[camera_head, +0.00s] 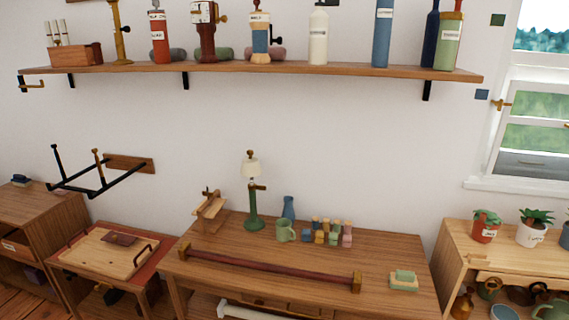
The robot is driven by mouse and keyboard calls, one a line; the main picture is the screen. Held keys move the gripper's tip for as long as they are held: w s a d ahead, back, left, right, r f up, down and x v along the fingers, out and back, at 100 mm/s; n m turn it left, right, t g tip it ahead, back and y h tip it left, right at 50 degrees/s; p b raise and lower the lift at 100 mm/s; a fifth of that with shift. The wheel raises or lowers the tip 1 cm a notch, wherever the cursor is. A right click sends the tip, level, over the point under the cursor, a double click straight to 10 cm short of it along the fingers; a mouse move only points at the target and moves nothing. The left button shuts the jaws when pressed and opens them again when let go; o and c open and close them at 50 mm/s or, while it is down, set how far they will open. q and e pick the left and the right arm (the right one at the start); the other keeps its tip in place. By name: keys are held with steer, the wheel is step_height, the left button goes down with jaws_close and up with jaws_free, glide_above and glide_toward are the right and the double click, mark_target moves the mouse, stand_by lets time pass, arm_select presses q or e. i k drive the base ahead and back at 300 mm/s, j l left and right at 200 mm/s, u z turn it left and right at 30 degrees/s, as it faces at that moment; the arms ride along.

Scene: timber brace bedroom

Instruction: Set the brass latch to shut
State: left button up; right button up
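A brass latch (499,105) sits on the left side of the window's white frame, at the right of the view. It is small here, and I cannot tell whether it is set open or shut. Another small brass piece (567,125) shows at the right picture edge, partly cut off. The window (512,80) has white bars, with greenery behind the panes. Neither of my grippers is in view.
A wooden table (400,260) holds a green lamp (252,205), a green mug (285,231) and a dark red bar (270,266). A long wall shelf (230,68) carries bottles. Potted plants (485,230) stand on a cabinet below the window. A black rack (95,180) juts from the wall.

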mark_target(94, 151)
steer(key=i+j+u, duration=0.1)
steer(key=u, duration=0.25)
steer(key=i+j+u, duration=0.15)
steer(key=j+u, duration=0.2)
steer(key=i+j+u, duration=0.1)
steer(key=u, duration=0.25)
steer(key=i, duration=0.05)
